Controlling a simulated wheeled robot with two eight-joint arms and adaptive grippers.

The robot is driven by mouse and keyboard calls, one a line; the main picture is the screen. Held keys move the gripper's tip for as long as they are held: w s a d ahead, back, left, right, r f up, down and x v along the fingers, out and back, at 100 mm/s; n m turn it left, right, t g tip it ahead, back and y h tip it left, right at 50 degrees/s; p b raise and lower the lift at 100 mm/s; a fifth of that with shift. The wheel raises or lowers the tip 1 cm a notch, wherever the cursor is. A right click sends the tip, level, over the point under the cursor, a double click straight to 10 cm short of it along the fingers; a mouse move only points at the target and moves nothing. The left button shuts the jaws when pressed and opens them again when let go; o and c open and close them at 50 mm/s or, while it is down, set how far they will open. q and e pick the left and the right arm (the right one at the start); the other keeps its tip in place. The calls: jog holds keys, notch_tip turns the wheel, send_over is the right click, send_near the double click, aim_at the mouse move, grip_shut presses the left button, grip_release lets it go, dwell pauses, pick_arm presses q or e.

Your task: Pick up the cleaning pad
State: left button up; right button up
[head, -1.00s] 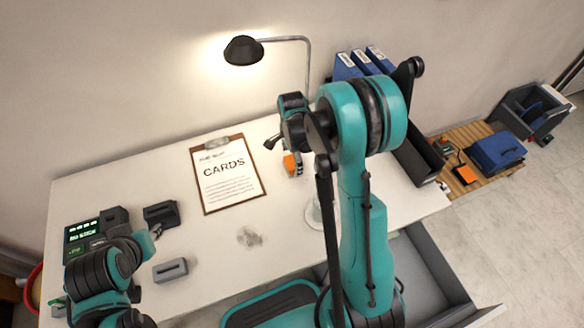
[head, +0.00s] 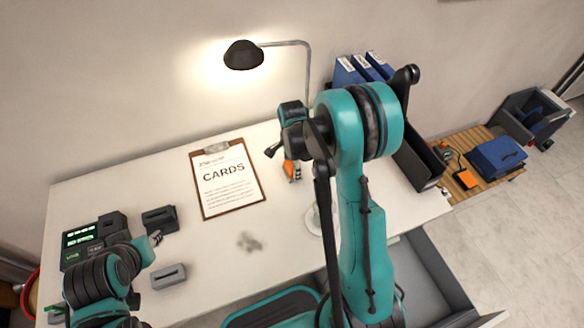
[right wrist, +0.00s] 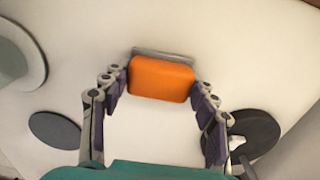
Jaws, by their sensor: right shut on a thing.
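The cleaning pad, an orange block with a grey backing, shows in the right wrist view (right wrist: 160,78) between the fingertips of my right gripper (right wrist: 160,82). In the head view the orange pad (head: 289,169) is partly hidden by that gripper, near the back of the white table. My right gripper is shut on the pad. I cannot tell whether the pad touches the table. My left gripper (head: 157,238) is at the left side of the table, away from the pad; its finger opening is too small to read.
A clipboard marked CARDS (head: 228,187) lies left of the pad. A grey smudge (head: 249,242) is on the table. A black lamp (head: 243,55) stands behind. A green-lit device (head: 84,238) and small slotted blocks are at the left. An open drawer (head: 440,275) is at the front right.

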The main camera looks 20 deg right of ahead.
aim_at(292, 167)
jog(key=shift+r, duration=0.5)
notch_tip(292, 167, up, 3)
jog(key=shift+r+p, duration=0.1)
jog(key=shift+p, duration=0.9)
jog(key=s+d+r+p, duration=0.3)
jog(key=s+d+r, duration=0.3)
jog(key=s, duration=0.3)
jog(key=shift+s+d+r+p, duration=0.2)
jog(key=shift+s+r+p, duration=0.05)
jog(key=shift+s+p, duration=0.15)
